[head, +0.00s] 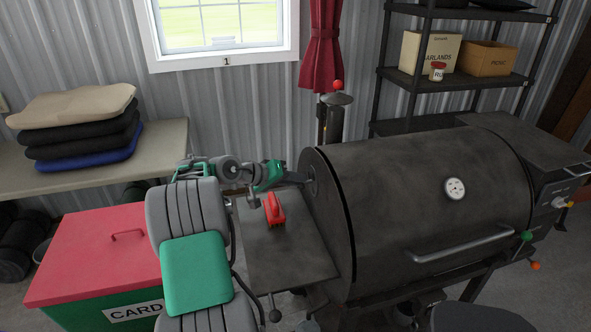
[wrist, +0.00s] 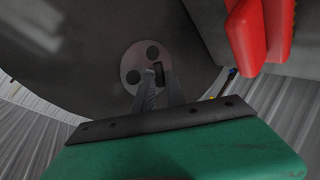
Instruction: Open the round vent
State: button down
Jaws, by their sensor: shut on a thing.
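The round vent is a pale grey disc (wrist: 132,62) on the dark left end of the smoker (head: 420,190). Two dark round holes show in the disc in the wrist view, and a small dark tab (wrist: 158,70) stands out from it. My gripper (wrist: 160,82) is at the disc, with its two fingers shut on the tab. The fingers cover the lower right part of the disc. In the head view my gripper (head: 304,184) reaches the smoker's left end from the left, and the vent is mostly hidden there.
A red brush-like object (head: 274,208) lies on the side shelf (head: 285,255) below my gripper, and it shows close by in the wrist view (wrist: 258,35). A red-lidded green box (head: 95,255) stands left. The smoker's chimney (head: 335,118) rises behind.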

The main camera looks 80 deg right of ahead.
dwell(0.5)
jog(key=c, duration=1.4)
grip_release()
jog(key=v, duration=0.7)
jog(key=shift+w+a+r, duration=0.15)
jog(key=shift+w+a, duration=0.05)
jog(key=shift+w, duration=0.05)
